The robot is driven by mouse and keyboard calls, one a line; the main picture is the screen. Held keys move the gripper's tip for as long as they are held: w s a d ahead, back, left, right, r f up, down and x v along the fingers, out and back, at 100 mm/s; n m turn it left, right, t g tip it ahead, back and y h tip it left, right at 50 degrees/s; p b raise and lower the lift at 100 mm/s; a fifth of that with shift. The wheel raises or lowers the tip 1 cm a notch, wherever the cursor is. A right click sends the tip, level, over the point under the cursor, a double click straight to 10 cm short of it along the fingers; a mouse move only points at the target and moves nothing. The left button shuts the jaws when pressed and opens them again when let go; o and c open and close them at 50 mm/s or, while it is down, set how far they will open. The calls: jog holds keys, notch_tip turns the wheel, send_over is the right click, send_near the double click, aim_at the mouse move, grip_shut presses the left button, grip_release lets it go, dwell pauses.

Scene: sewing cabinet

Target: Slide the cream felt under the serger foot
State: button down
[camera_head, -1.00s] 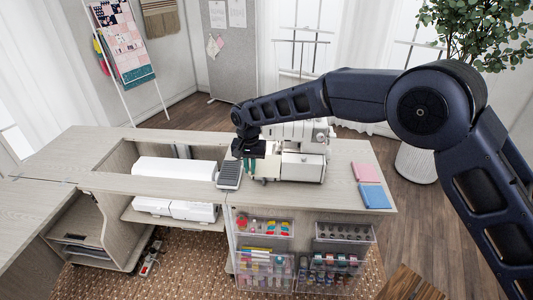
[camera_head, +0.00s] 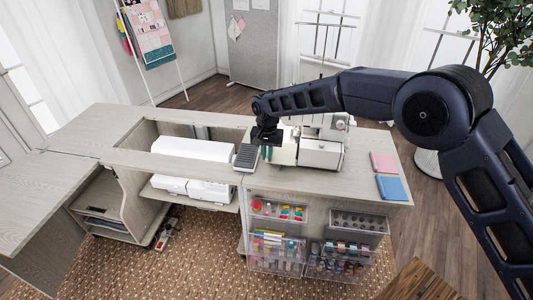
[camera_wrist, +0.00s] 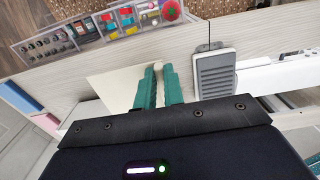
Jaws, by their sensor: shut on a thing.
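The cream felt (camera_wrist: 113,87) is a pale flat sheet in the wrist view, left of my teal fingers. My gripper (camera_wrist: 158,68) is shut with the felt's edge between its fingertips, low over the cabinet top. In the head view, my gripper (camera_head: 267,154) is beside the left side of the white serger (camera_head: 322,150), and a pale part of the felt (camera_head: 285,155) shows between them. The serger foot cannot be made out. Whether the felt reaches under it cannot be told.
A grey foot pedal (camera_head: 246,157) lies on the cabinet top (camera_head: 205,161), close left of my gripper. A white sewing machine (camera_head: 193,149) sits in the opening further left. Pink (camera_head: 383,162) and blue (camera_head: 391,187) folded pieces lie right of the serger.

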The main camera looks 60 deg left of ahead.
jog(key=shift+w+a+f, duration=0.3)
jog(key=shift+f, duration=0.15)
jog(key=shift+w+a+f, duration=0.25)
jog(key=shift+w+f, duration=0.05)
jog(key=shift+f, duration=0.15)
jog(key=shift+w+a+f, duration=0.15)
jog(key=shift+w+a, duration=2.8)
jog(key=shift+a, duration=0.05)
jog(key=shift+w+d+f, duration=0.1)
jog(key=shift+w+f, duration=0.1)
jog(key=c, duration=1.4)
grip_release()
jog(key=shift+c, duration=0.2)
jog(key=shift+r, duration=0.1)
notch_tip(320, 180, up, 17)
jog(key=shift+f, duration=0.2)
